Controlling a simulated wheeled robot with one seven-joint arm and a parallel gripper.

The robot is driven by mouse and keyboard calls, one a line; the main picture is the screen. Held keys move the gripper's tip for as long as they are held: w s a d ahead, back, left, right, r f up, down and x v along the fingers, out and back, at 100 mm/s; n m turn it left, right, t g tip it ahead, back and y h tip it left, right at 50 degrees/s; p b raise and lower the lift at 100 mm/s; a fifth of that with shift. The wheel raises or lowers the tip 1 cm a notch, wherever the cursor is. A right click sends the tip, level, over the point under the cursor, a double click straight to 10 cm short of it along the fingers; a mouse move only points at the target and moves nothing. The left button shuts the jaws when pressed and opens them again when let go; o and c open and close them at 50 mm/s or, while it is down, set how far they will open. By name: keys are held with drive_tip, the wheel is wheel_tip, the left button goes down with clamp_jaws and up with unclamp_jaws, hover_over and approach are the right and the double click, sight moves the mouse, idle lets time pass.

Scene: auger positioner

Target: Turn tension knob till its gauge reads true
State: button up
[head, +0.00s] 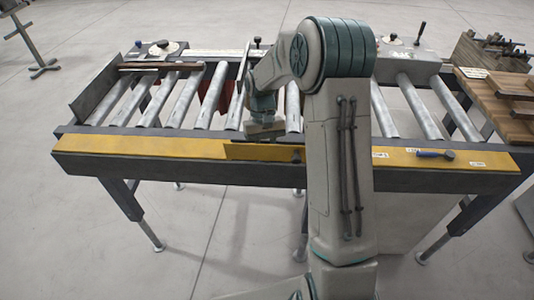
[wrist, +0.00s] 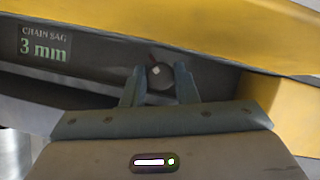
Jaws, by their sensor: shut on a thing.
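The knob (wrist: 160,76), small, dark and round with a pale mark on it, is in the wrist view on the dark face below a yellow edge. My gripper (wrist: 156,82) has one finger on each side of the knob and is shut on it. A dark panel (wrist: 45,44) left of the knob reads "CHAIN SAG 3 mm". No gauge needle shows. In the head view my gripper (head: 266,130) is at the near yellow rail of the roller conveyor, and the knob cannot be made out there for certain.
The conveyor's yellow rail (head: 150,147) runs along the near side, with metal rollers (head: 185,98) behind it. A blue-handled tool (head: 435,154) lies on the rail to the right. A wooden bench (head: 500,100) with boards stands at the far right. Open floor (head: 90,240) lies at the front left.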

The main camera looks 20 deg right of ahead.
idle(0.4)
drive_tip(key=o, duration=0.7)
drive_tip(key=b+v, duration=0.1)
drive_tip(key=v, duration=1.3)
drive_tip(key=shift+s+a, duration=0.1)
